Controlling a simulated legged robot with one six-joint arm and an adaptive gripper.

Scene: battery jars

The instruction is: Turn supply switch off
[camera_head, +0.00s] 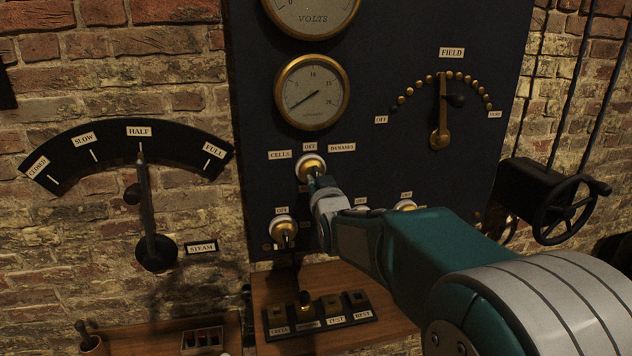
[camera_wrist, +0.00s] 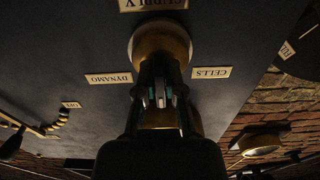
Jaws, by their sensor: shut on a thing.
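The supply switch (camera_head: 311,165) is a round brass-rimmed knob on the dark panel, with the labels CELLS at its left, OFF above and DYNAMO at its right. In the wrist view, which is upside down, the switch's brass base (camera_wrist: 160,42) sits under the SUPPLY label (camera_wrist: 152,4). My gripper (camera_head: 318,184) reaches up to the switch from the lower right. In the wrist view my gripper (camera_wrist: 160,88) has its two fingers closed around the switch's handle. The handle is mostly hidden between the fingers, so I cannot tell which label it points to.
The ammeter-like dial (camera_head: 312,92) is above the switch. The field lever (camera_head: 440,115) is to the right, and a smaller brass switch (camera_head: 284,230) is below left. The steam lever (camera_head: 147,205) stands on the brick wall at left. A handwheel (camera_head: 566,208) is at far right.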

